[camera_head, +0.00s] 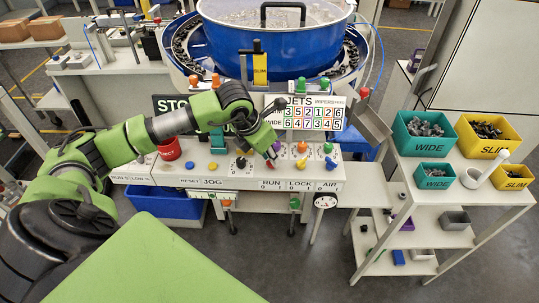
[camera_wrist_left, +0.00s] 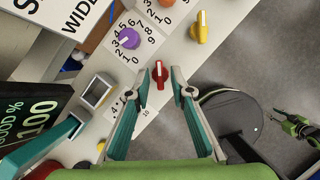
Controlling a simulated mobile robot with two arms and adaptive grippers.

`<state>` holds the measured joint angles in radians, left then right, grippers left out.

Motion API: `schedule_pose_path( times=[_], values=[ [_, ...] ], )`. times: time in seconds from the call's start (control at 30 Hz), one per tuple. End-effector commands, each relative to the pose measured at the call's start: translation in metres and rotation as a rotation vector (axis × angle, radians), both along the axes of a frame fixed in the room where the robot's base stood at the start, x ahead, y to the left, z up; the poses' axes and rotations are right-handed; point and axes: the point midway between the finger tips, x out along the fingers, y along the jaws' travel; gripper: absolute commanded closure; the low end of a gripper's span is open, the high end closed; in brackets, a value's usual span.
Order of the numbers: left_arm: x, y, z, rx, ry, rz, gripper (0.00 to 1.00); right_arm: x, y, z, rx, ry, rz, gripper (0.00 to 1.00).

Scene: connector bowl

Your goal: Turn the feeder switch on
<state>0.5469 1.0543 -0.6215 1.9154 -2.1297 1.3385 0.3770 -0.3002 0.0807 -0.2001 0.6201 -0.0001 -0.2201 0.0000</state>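The red switch (camera_head: 270,164) sits on the control panel above the RUN 0 1 label. No label reading "feeder" is legible. In the left wrist view the red switch (camera_wrist_left: 160,74) lies just beyond and between the fingertips. My left gripper (camera_head: 272,152) is over this part of the panel. Its two teal fingers (camera_wrist_left: 168,82) are spread, with a gap on each side of the switch. I see no contact, and the exact height above the switch is unclear.
A purple dial (camera_wrist_left: 129,38) and a yellow switch (camera_wrist_left: 200,27) are close by. A blue switch (camera_head: 331,163) stands above AIR. A blue bowl (camera_head: 275,45) is behind the panel. A shelf (camera_head: 397,166) with bins stands right. A small green-and-black part shows at the wrist view's right.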

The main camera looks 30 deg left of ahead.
Motion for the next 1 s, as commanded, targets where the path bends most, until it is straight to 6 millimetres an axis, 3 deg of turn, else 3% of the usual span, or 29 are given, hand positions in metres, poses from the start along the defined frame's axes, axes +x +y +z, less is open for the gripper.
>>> schedule_pose_path(
  times=[0.07,0.53,1.0],
  values=[
    [0.000,0.000,0.000,0.000,0.000,0.000,1.00,0.000,0.000,0.000,0.000,0.000,0.000,0.67],
    [0.000,0.002,-0.002,0.000,0.000,-0.048,1.00,0.000,0.000,-0.008,0.000,0.000,-0.001,0.67],
    [0.003,0.005,-0.003,-0.001,-0.003,-0.408,1.00,0.000,0.001,-0.047,0.000,-0.001,-0.001,0.67]
  ],
)
